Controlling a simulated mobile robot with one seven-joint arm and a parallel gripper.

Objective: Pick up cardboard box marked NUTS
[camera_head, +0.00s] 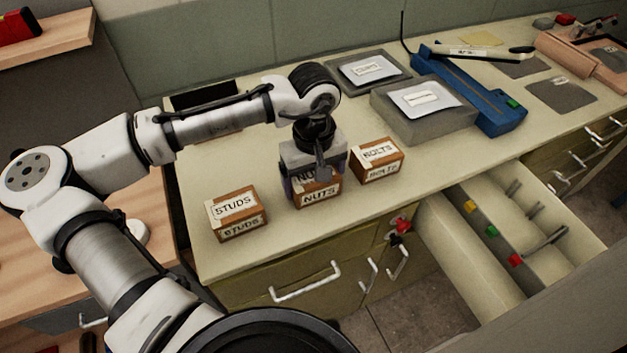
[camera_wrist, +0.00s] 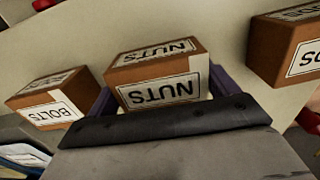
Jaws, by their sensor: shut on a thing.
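The cardboard box marked NUTS (camera_head: 320,193) stands on the pale worktop between two similar boxes. My gripper (camera_head: 316,176) is over it from above and is shut on it, with a finger on each side. In the wrist view the NUTS box (camera_wrist: 158,75) sits between the purple fingers of my gripper (camera_wrist: 160,98), its label upside down. The gripper hides part of the box's top in the head view. The box appears to be at worktop level; I cannot tell whether it touches the surface.
A STUDS box (camera_head: 237,214) stands to the left and a BOLTS box (camera_head: 377,160) to the right. An open drawer (camera_head: 520,235) juts out at the front right.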

